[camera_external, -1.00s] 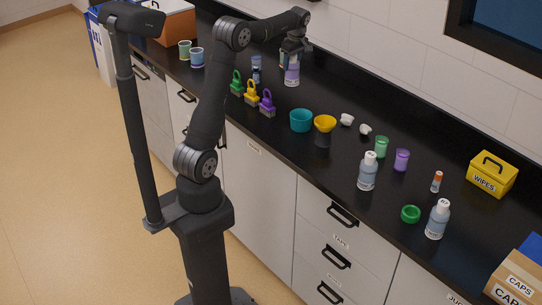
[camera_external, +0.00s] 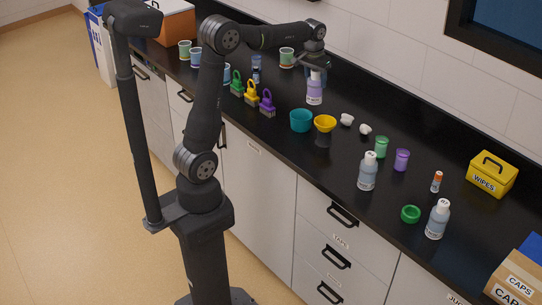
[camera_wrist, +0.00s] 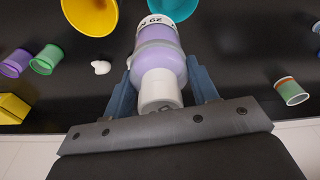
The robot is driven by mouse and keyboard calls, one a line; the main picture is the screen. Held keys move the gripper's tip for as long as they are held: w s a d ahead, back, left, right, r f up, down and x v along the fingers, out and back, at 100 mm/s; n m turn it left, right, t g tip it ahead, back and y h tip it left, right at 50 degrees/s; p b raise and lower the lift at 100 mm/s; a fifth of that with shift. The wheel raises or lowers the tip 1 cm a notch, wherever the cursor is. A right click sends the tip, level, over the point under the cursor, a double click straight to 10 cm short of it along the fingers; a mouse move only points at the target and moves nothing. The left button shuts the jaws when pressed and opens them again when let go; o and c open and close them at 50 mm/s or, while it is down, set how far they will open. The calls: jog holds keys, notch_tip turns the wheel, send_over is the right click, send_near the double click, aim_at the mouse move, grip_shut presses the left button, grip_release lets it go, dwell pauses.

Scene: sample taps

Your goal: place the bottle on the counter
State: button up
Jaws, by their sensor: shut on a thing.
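A purple bottle (camera_external: 315,92) with a white cap hangs upright under my gripper (camera_external: 317,70), over the black counter (camera_external: 275,140). In the wrist view the bottle (camera_wrist: 160,50) is between the two blue fingers of my gripper (camera_wrist: 162,85), which are shut on it near its shoulder. The bottle's white cap points toward the wrist camera. I cannot tell whether its base touches the counter.
A teal bowl (camera_external: 301,121) and a yellow funnel (camera_external: 325,124) stand just in front of the bottle. Purple, yellow and green padlock-like items (camera_external: 252,93) stand to its left.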

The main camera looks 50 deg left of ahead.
jog(key=shift+s+d+m, duration=0.25)
jog(key=shift+d+m, duration=0.3)
jog(key=shift+s+d+m, duration=0.2)
jog(key=shift+d+m, duration=0.3)
jog(key=shift+m, duration=0.05)
jog(key=w+a+n+g+y, duration=0.1)
jog(key=w+a+n, duration=0.2)
jog(key=a+n, duration=0.6)
jog(key=w+a+n, duration=0.3)
jog(key=a+n, duration=0.1)
jog(key=a, duration=1)
jog(key=a+f, duration=1.1)
jog(key=shift+w+a+f+n, duration=0.2)
jog(key=shift+a+f+n, duration=0.1)
jog(key=shift+a+f, duration=0.1)
jog(key=o, duration=1.4)
jog(key=shift+f, duration=0.1)
jog(key=shift+o, duration=0.2)
